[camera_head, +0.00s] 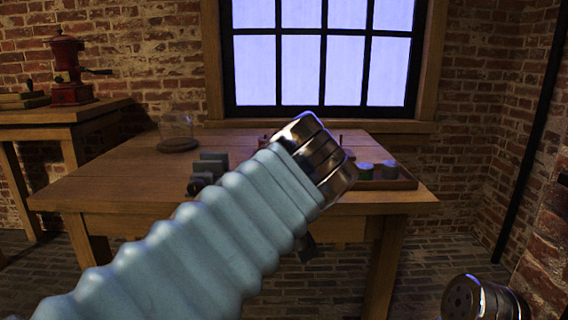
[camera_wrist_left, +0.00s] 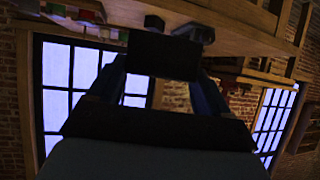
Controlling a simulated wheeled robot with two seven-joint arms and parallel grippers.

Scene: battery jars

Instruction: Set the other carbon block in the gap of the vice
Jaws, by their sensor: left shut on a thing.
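My left gripper (camera_wrist_left: 164,72) is shut on a dark block, which looks like a carbon block (camera_wrist_left: 165,55), in the left wrist view. The block sits between the two fingers, near the table edge in that view. In the head view my left arm and metal wrist hide most of the gripper and the block. The vice, a grey-teal thing with two raised jaws (camera_head: 208,166), stands on the table left of my wrist, partly behind my sleeve. Its gap is too small to judge. The other block cannot be made out. My right gripper is out of view.
A glass jar on a round wooden base (camera_head: 178,146) stands at the table's back left. A tray (camera_head: 403,180) with small pots lies at the right. The wooden table (camera_head: 110,183) has free room at its left. A red grinder (camera_head: 70,72) stands on a side table.

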